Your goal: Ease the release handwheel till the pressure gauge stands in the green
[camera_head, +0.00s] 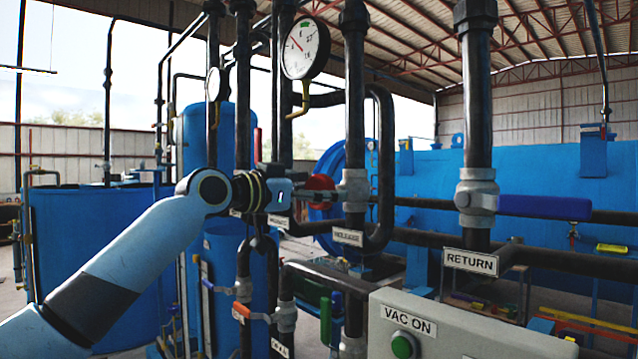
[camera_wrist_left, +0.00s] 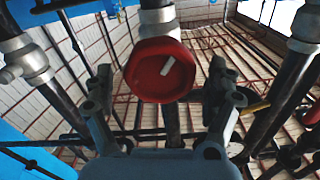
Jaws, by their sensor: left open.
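The red release handwheel (camera_head: 320,191) sits on a grey valve body on a vertical black pipe, above the RELEASE label (camera_head: 348,237). The wheel shows whole in the left wrist view (camera_wrist_left: 158,72), with a white mark on its face. My left gripper (camera_head: 300,193) is at the wheel's left side. In the wrist view its open fingers (camera_wrist_left: 160,92) stand on either side of the wheel, with gaps visible. The pressure gauge (camera_head: 305,49) hangs above; its red needle points up and left, and a small green band lies at the dial's top. My right gripper is out of view.
A blue-handled valve (camera_head: 545,207) with a RETURN label stands to the right. A grey VAC ON box (camera_head: 455,325) with a green button is at the lower front. Black pipes run close around the handwheel. Blue tanks stand behind.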

